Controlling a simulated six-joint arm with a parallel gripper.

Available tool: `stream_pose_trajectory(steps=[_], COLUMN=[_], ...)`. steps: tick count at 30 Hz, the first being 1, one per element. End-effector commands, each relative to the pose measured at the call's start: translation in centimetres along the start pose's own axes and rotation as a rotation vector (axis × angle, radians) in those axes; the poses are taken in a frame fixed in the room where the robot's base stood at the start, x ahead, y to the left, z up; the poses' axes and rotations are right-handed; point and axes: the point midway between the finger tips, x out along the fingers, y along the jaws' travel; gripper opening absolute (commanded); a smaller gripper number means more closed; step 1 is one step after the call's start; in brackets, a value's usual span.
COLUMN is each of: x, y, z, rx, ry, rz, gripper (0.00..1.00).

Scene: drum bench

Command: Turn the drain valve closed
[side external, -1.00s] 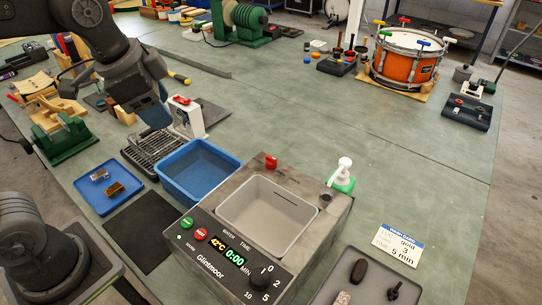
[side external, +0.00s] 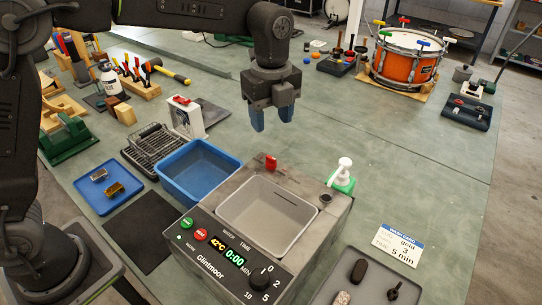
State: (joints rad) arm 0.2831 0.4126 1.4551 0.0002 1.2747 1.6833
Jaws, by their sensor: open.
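The drain valve appears to be the small red handle (side external: 271,162) at the back left corner of the grey Glintmoor bath (side external: 200,282). The handle stands up from the rim; its exact turn angle is too small to tell. The bath's basin (side external: 268,212) looks empty. My gripper (side external: 272,122) points down with its two blue fingers apart, empty. In the picture it is just above the red handle, clear of it.
A blue bin (side external: 200,172) and a wire rack (side external: 153,147) stand left of the bath. A green-based pump bottle (side external: 343,178) stands at its back right corner. A white stand with a red top (side external: 184,115) is behind the bin.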

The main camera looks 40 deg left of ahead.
Motion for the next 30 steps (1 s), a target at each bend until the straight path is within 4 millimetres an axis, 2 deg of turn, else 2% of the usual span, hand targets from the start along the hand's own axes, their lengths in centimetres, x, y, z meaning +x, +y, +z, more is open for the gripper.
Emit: stream_pose_trajectory(steps=[9, 15, 21, 29, 30], x=[6.7, 9.6, 10.8, 10.8, 10.8], y=[0.1, 0.0, 0.0, 0.0, 0.0], z=[0.1, 0.1, 0.1, 0.1, 0.1], rx=[-0.003, -0.004, -0.004, -0.004, -0.004], ry=[0.000, -0.001, -0.001, -0.001, -0.001], rz=[0.004, 0.001, 0.000, -0.001, -0.001], gripper=[0.53, 0.53, 0.53, 0.53, 0.50])
